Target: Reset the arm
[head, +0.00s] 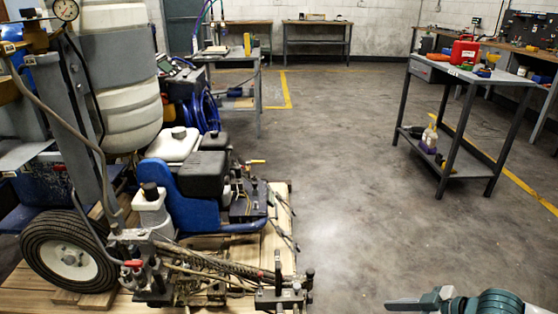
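My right gripper (402,304) shows at the bottom right edge of the head view, with its teal and grey wrist to the right of it. Its grey finger points left over bare floor. It is seen from the side and cut off by the frame, so I cannot tell whether it is open or shut. I see nothing held in it. It is apart from the line striper (190,190), which stands on a wooden pallet at the left. My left gripper and arm are not in view.
A grey two-shelf table (465,160) at the right carries a red can (465,51) and tools, with bottles below. Another grey table (238,103) stands behind the striper. Workbenches line the back and right walls. The concrete floor (345,170) in the middle is clear.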

